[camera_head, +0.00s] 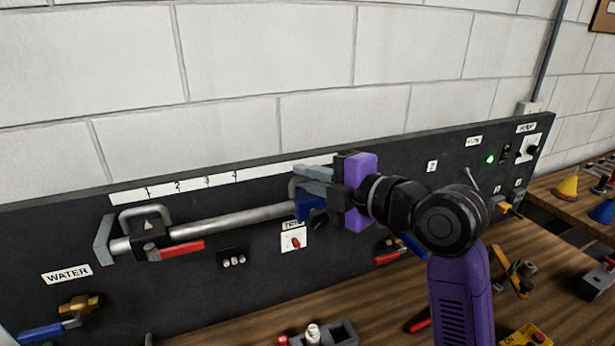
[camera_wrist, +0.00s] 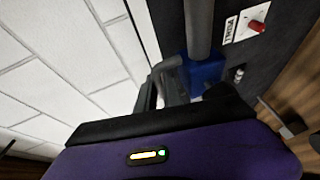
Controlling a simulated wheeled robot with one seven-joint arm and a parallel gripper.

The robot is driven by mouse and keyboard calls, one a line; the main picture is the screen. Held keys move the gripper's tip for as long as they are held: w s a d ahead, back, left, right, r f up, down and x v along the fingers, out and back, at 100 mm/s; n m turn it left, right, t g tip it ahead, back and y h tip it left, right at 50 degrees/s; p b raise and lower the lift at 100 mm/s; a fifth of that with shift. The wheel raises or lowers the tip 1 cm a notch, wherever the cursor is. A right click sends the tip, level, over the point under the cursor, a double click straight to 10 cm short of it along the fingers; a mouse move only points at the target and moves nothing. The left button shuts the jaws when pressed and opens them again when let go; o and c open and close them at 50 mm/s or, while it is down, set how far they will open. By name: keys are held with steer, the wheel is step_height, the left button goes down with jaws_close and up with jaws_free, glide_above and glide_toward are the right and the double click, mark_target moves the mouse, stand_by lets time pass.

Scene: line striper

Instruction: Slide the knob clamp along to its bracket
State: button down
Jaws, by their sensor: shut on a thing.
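A blue clamp (camera_head: 306,207) with a grey handle and a dark knob (camera_head: 319,218), seemingly the knob clamp, sits around the right part of a round grey rail (camera_head: 235,221). My gripper (camera_head: 308,180) is shut on its grey handle. In the wrist view, the blue clamp (camera_wrist: 205,72) is on the rail, and its handle (camera_wrist: 172,82) lies at my fingers. A grey bracket (camera_head: 104,240) holds the left end of the rail. My gripper and the clamp hide the rail's right end, so I cannot see a bracket there.
A black clamp (camera_head: 150,236) with a grey handle and red lever (camera_head: 182,250) sits on the rail's left part. A numbered white strip (camera_head: 205,181) runs above. The rail between both clamps is clear.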

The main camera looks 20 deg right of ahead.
steer(key=shift+f, duration=0.15)
steer(key=shift+d+f+b, duration=0.1)
steer(key=shift+d+b, duration=0.2)
steer(key=d+b, duration=0.3)
steer(key=d, duration=0.2)
steer(key=shift+d, duration=0.4)
steer(key=c, duration=1.8)
jaws_free()
steer(key=shift+d, duration=0.15)
steer(key=shift+o, duration=0.2)
steer(key=shift+r, duration=0.2)
